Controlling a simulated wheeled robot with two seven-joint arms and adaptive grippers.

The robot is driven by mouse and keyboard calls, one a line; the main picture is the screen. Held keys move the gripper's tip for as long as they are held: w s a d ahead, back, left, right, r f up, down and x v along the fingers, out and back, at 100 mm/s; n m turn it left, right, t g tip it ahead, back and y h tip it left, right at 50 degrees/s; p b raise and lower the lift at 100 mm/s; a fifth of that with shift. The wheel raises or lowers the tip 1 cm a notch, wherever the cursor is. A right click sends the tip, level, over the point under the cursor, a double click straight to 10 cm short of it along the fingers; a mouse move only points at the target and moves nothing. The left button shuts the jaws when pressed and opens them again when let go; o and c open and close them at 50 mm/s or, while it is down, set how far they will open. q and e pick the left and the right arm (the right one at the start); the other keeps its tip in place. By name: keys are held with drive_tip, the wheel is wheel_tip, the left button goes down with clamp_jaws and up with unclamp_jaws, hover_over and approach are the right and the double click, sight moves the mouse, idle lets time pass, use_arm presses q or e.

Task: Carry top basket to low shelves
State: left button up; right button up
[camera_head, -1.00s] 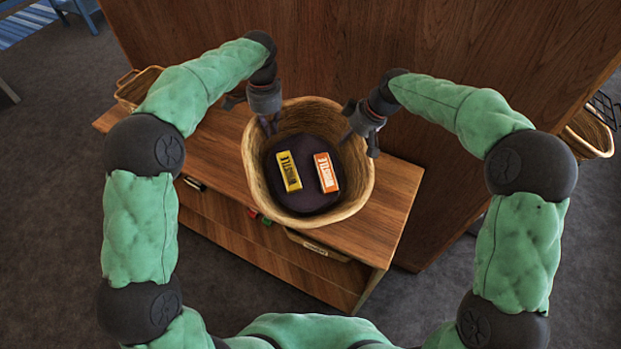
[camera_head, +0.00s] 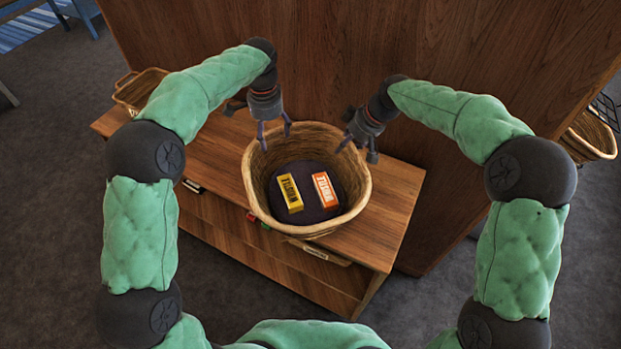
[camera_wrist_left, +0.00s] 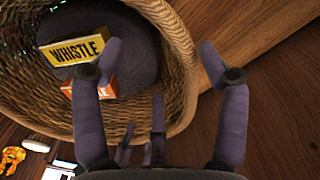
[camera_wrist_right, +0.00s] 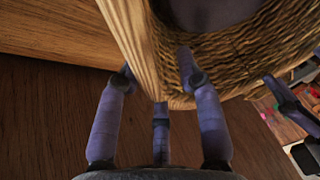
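The round wicker basket (camera_head: 254,185) stands on the wooden low shelf unit (camera_head: 395,215). It has a dark lining and holds a yellow box (camera_head: 290,193) and an orange box (camera_head: 325,189). My left gripper (camera_head: 275,135) is open at the basket's back left rim; in the left wrist view the rim (camera_wrist_left: 186,65) lies between its spread fingers. My right gripper (camera_head: 358,148) is open at the back right rim; in the right wrist view the rim (camera_wrist_right: 143,60) runs between its parted fingers. The basket's underside is hidden.
A tall wooden panel (camera_head: 350,60) rises right behind the basket. Another wicker basket (camera_head: 138,88) is at the back left, and one more (camera_head: 588,137) is at the right. Small items lie on the lower shelf. Grey floor (camera_head: 60,200) is clear at the left.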

use_arm(q)
wheel_tip(320, 180, up, 12)
idle(0.8)
drive_tip(key=shift+w, duration=0.1)
drive_tip(key=shift+a, duration=0.1)
use_arm(e)
drive_tip(key=o, duration=0.8)
